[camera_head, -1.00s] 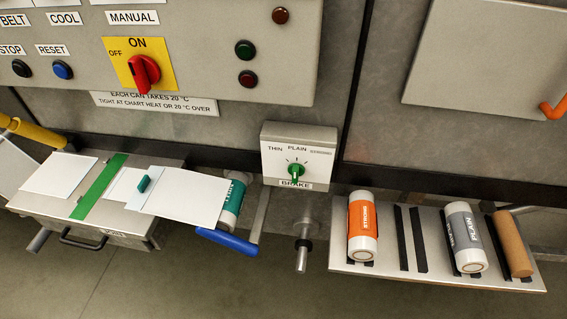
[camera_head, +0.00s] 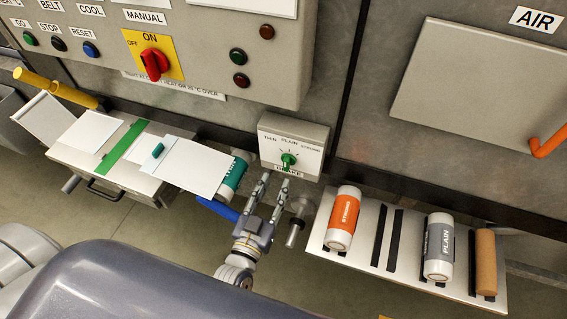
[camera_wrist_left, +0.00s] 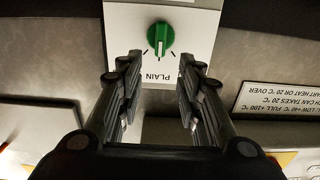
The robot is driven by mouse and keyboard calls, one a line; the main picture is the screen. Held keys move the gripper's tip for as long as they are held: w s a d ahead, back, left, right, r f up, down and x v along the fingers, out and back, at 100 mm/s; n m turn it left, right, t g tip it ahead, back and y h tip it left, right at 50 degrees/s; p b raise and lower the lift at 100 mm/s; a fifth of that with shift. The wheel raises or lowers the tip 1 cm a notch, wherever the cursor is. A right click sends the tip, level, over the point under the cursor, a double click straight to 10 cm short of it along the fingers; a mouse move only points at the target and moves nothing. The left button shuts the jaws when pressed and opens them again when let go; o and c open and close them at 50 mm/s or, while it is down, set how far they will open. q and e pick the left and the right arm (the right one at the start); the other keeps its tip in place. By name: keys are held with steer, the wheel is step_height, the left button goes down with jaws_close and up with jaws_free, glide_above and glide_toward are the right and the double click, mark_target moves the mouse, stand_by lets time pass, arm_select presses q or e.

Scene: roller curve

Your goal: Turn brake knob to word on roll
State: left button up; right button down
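The green brake knob (camera_head: 288,160) sits on a white box (camera_head: 308,165) marked THIN, PLAIN and STRONG, with BRAKE below. In the left wrist view the knob (camera_wrist_left: 160,37) appears to point at PLAIN. A teal roll (camera_head: 234,174) is mounted at the left machine, partly under a white sheet; its word is too small to read surely. My left gripper (camera_head: 273,182) is open and empty, just below and in front of the knob, apart from it. In the left wrist view its fingers (camera_wrist_left: 161,65) stand either side below the knob. My right gripper is not in view.
A shelf (camera_head: 376,272) at right holds an orange STRONG roll (camera_head: 342,219), a grey PLAIN roll (camera_head: 438,247) and a brown roll (camera_head: 485,262). A blue handle (camera_head: 217,209) and a metal shaft (camera_head: 294,234) are near the gripper. A control panel with a red switch (camera_head: 154,63) hangs above.

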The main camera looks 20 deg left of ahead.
mark_target(285, 163)
arm_select(q)
steer(key=w+p, duration=0.1)
steer(key=w, duration=0.6)
steer(key=shift+w+d, duration=0.15)
steer(key=shift+w, duration=0.15)
steer(key=shift+c, duration=0.5)
jaws_close()
